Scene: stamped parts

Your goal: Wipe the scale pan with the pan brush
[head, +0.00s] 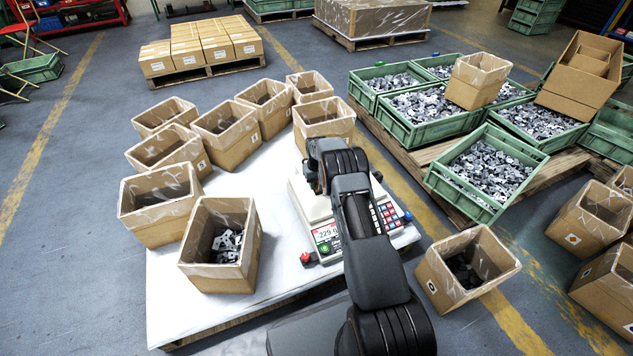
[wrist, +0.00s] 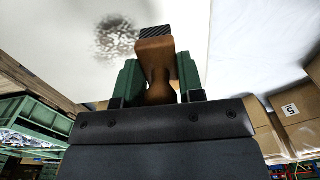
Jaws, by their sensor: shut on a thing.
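The scale (head: 327,242) stands on the white-topped pallet, its display lit and its keypad partly behind my arm. Its pale pan (head: 309,203) shows at the left of my arm; the rest is covered. In the wrist view the pan (wrist: 60,45) fills the upper left, with a dark speckled smudge (wrist: 117,38) on it. My gripper (wrist: 158,82) has green fingers shut on the wooden handle of the pan brush (wrist: 158,62). The dark bristles point away over the pan, right of the smudge. I cannot tell whether they touch it. The brush is hidden in the head view.
Several open cartons stand left and behind the scale; the near one (head: 222,250) holds metal parts. Another carton (head: 466,270) with parts stands on the floor at the right. Green crates (head: 487,172) of stampings sit on a wooden pallet.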

